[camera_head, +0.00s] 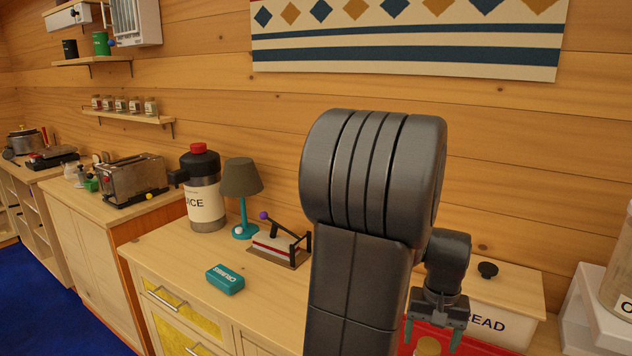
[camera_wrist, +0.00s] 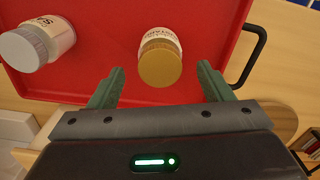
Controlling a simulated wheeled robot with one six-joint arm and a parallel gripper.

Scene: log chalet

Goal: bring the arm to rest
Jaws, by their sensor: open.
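My arm rises large in the middle of the head view, bent over at the top. My gripper (camera_head: 434,334) hangs at the lower right in the head view, pointing down over a red tray. In the wrist view my gripper (camera_wrist: 160,88) is open, with its two green fingers apart and nothing between their tips. A jar with a tan lid (camera_wrist: 160,66) is just beyond the fingertips, on the red tray (camera_wrist: 110,45). I cannot tell whether any finger touches it.
A bread box (camera_head: 500,322) stands behind the tray. Bare counter surrounds the teal box.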

